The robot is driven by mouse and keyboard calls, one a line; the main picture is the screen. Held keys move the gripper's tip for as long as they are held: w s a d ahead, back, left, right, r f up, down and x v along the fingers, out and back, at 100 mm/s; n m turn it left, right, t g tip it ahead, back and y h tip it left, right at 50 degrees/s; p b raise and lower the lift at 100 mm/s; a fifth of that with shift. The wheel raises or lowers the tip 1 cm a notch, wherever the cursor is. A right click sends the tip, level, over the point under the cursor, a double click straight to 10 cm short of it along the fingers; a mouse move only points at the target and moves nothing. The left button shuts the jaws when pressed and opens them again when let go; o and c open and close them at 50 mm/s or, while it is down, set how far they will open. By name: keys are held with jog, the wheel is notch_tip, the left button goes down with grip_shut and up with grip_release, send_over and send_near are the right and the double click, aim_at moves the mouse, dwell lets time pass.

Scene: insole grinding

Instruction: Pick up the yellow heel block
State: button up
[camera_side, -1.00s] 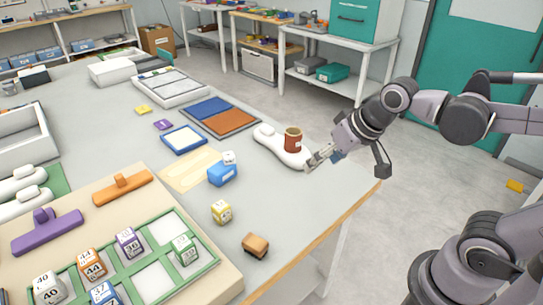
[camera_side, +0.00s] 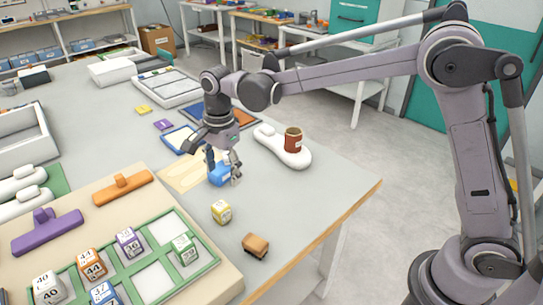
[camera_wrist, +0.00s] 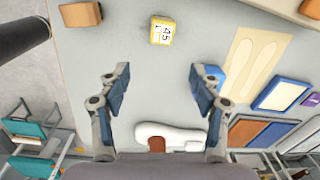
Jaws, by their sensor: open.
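The yellow heel block (camera_side: 221,212), a small cube with white printed faces, stands upright on the grey table near its front edge. In the wrist view it (camera_wrist: 162,30) shows "45" on top, at the top middle, ahead of my fingertips. My gripper (camera_side: 224,170) hangs pointing down above the table, behind the yellow block and apart from it. Its two fingers (camera_wrist: 163,82) are spread wide with nothing between them. In the side view my gripper partly hides a blue block (camera_side: 219,175).
A brown block (camera_side: 256,245) sits to the right of the yellow one. A white sole-shaped piece (camera_side: 272,140) with a brown cup (camera_side: 293,140) lies behind. A green rack (camera_side: 208,262) with several numbered blocks is at front left. Bare table surrounds the yellow block.

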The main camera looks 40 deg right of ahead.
aim_at(220, 206)
jog(key=shift+w+a+f+m, duration=0.3)
jog(key=shift+a+f, duration=0.15)
jog(key=shift+f, duration=0.1)
jog(key=shift+w+a+f+m, duration=0.2)
jog(key=shift+a+f+m, duration=0.1)
jog(key=shift+a+f, duration=0.2)
jog(key=shift+w+a+f+g, duration=0.15)
jog(key=shift+f+g, duration=0.15)
jog(key=shift+f, duration=0.35)
notch_tip(220, 206, down, 4)
jog(key=shift+f, duration=0.15)
jog(key=shift+s+d+f, duration=0.1)
jog(key=shift+s+f, duration=0.05)
jog(key=shift+f, duration=1.3)
jog(key=shift+s+d+f, duration=0.1)
jog(key=shift+s+f, duration=0.05)
jog(key=shift+f, duration=1.25)
jog(key=c, duration=1.3)
